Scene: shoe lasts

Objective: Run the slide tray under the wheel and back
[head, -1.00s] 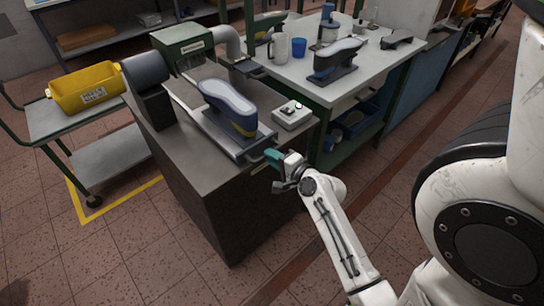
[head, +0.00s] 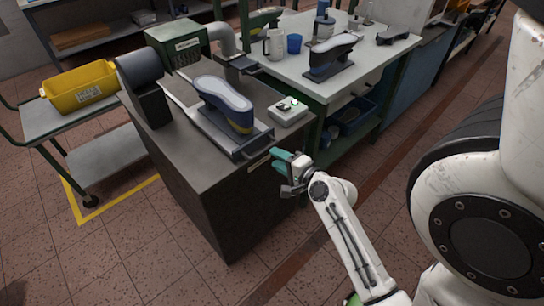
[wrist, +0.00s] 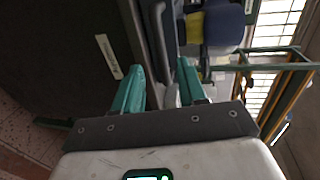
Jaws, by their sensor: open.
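The slide tray (head: 218,134) is a flat metal plate on top of the dark bench, carrying a blue shoe last with a yellow band and grey top (head: 226,104). The dark wheel (head: 139,66) stands at the bench's far left end, clear of the last. My gripper (head: 277,162) is just off the bench's front right edge, close to the tray's near end, with its teal fingers apart. Whether a finger touches the tray cannot be told.
A green-fronted machine housing (head: 178,45) stands behind. A yellow bin (head: 80,88) is on a trolley at left. A white-topped table (head: 290,72) adjoins at right. The floor in front is clear.

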